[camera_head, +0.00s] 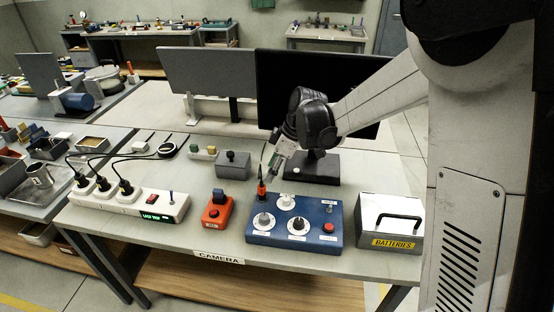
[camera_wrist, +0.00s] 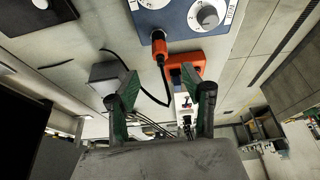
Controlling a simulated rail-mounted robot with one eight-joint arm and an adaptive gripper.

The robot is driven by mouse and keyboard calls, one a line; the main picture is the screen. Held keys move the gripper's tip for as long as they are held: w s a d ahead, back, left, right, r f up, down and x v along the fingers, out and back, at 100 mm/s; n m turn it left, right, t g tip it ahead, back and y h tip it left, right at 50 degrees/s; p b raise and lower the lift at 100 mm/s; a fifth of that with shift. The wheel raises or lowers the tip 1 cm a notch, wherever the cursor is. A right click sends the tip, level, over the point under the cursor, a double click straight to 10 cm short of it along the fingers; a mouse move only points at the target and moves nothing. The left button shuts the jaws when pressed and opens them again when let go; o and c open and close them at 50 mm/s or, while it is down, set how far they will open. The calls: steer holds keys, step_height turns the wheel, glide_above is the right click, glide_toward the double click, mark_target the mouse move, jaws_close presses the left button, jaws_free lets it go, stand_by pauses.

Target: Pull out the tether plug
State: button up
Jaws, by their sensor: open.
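The orange tether plug (camera_head: 261,189) stands upright at the back left corner of the blue control panel (camera_head: 317,236), with a dark cable rising from its top. In the wrist view the plug (camera_wrist: 159,47) is at the upper middle, seated at the edge of the blue panel (camera_wrist: 178,20), and its black cable curves away from it. My gripper (camera_head: 270,164) is open, just above and behind the plug. In the wrist view its two green-padded fingers (camera_wrist: 159,82) are spread with nothing clamped between them. The plug appears beyond the fingertips, apart from them.
The panel carries white dials (camera_head: 264,221) and a red button (camera_head: 328,227). An orange switch box (camera_head: 217,212), a grey box (camera_head: 234,165) and a white power strip (camera_head: 135,203) are to its left. A batteries case (camera_head: 391,224) is to its right; monitors (camera_head: 222,72) stand behind.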

mark_target(262, 187)
steer(key=x, duration=0.9)
steer(key=shift+a+p, duration=0.1)
steer(key=shift+p, duration=0.25)
jaws_close()
